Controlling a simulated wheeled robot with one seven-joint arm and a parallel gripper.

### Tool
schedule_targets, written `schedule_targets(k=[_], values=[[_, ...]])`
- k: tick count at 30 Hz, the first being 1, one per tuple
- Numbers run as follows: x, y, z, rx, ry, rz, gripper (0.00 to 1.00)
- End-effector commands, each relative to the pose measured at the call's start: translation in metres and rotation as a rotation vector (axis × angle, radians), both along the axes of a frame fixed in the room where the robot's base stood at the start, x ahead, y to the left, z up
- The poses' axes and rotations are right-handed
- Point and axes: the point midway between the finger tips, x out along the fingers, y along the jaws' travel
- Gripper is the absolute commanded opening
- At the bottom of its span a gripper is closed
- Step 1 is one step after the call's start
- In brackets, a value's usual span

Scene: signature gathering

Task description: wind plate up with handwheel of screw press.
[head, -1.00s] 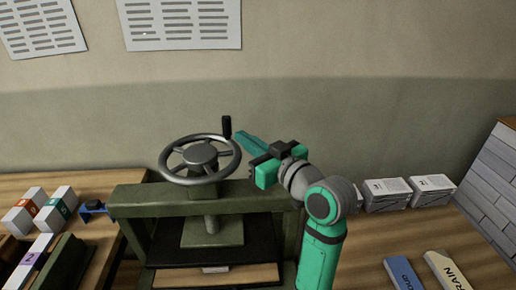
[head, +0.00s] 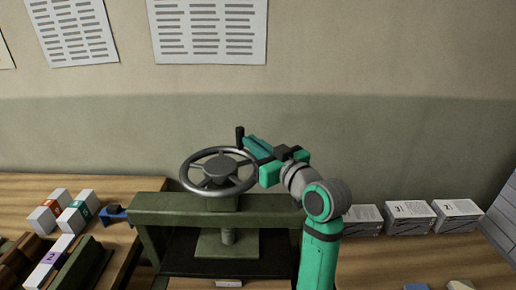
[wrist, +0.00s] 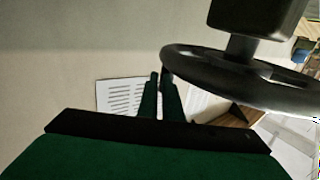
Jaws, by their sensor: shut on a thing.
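The grey handwheel (head: 219,171) sits on top of the green screw press (head: 160,213). Its upright black handle (head: 240,138) stands on the far right of the rim. In the wrist view the fingertips (wrist: 160,77) meet the left end of the dark rim (wrist: 285,92); the exact contact is hard to see.
Several white boxes (head: 410,216) stand on the wooden table to the right of my arm. White boxes with coloured labels (head: 77,216) and a blue-black object (head: 115,213) are on the left. Printed sheets (head: 207,32) hang on the wall behind.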

Motion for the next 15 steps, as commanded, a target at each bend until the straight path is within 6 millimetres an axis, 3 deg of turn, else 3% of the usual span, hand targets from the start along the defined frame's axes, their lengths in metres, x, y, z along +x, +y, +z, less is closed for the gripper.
schedule_targets(k=[10, 15], values=[[0.000, -0.005, 0.000, 0.002, 0.001, -0.007, 0.00], [-0.007, -0.018, 0.000, 0.002, 0.000, -0.007, 0.00]])
